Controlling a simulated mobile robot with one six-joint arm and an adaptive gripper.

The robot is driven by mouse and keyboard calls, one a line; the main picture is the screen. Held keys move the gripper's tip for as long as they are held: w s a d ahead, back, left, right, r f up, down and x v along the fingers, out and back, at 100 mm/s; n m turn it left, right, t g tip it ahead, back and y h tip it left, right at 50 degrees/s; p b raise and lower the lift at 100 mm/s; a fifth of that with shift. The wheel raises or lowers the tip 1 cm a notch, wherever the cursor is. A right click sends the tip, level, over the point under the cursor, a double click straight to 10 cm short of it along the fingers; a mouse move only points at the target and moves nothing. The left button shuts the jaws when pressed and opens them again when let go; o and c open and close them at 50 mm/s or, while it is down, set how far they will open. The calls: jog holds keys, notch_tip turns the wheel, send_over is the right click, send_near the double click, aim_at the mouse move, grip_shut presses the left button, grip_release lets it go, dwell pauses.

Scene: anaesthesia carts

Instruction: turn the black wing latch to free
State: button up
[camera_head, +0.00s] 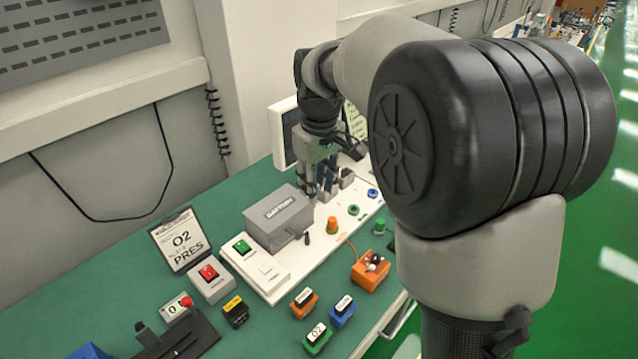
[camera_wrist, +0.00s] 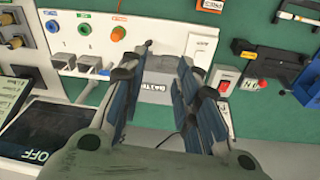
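A small black latch (camera_head: 307,238) stands at the front right corner of a grey box (camera_head: 268,229) with a lettered label. In the wrist view what looks like the same black latch (camera_wrist: 148,43) shows beyond the grey box (camera_wrist: 166,64), between it and an orange knob. Its exact angle is too small to tell. My gripper (camera_head: 322,190) points down behind and to the right of the box, apart from the latch. In the wrist view my gripper (camera_wrist: 155,72) has its fingers spread, with the box seen between them and nothing held.
The white panel (camera_head: 322,255) carries an orange knob (camera_head: 332,224), a green knob (camera_head: 353,210) and a blue one (camera_head: 373,193). A green switch (camera_head: 242,247) and red switch (camera_head: 208,272) stand left. A monitor (camera_head: 285,132) is behind my gripper. An orange box (camera_head: 370,270) sits in front.

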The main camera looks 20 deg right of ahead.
jog(key=shift+s+r, duration=0.15)
jog(key=shift+s, duration=0.1)
jog(key=shift+c, duration=0.3)
jog(key=shift+w, duration=0.25)
jog(key=shift+c, duration=0.7)
jog(key=w+f+m+p, duration=0.1)
jog(key=w+f+m, duration=0.1)
jog(key=w, duration=0.1)
jog(key=w+f+m+p, duration=0.1)
jog(key=w+f+m, duration=0.1)
jog(key=f, duration=0.1)
jog(key=shift+w+a+g, duration=0.2)
jog(key=shift+w+g, duration=0.2)
jog(key=shift+c, duration=0.5)
jog(key=m+p, duration=0.2)
jog(key=m, duration=0.2)
send_near(307, 237)
jog(key=shift+g, duration=0.3)
jog(key=f+b, duration=0.1)
jog(key=f, duration=0.2)
jog(key=f+b, duration=0.1)
jog(key=f, duration=0.2)
jog(key=f+b, duration=0.1)
jog(key=f, duration=0.1)
jog(key=shift+w+f+b, duration=0.25)
jog(key=shift+f+b, duration=0.15)
jog(key=shift+c, duration=0.2)
grip_shut()
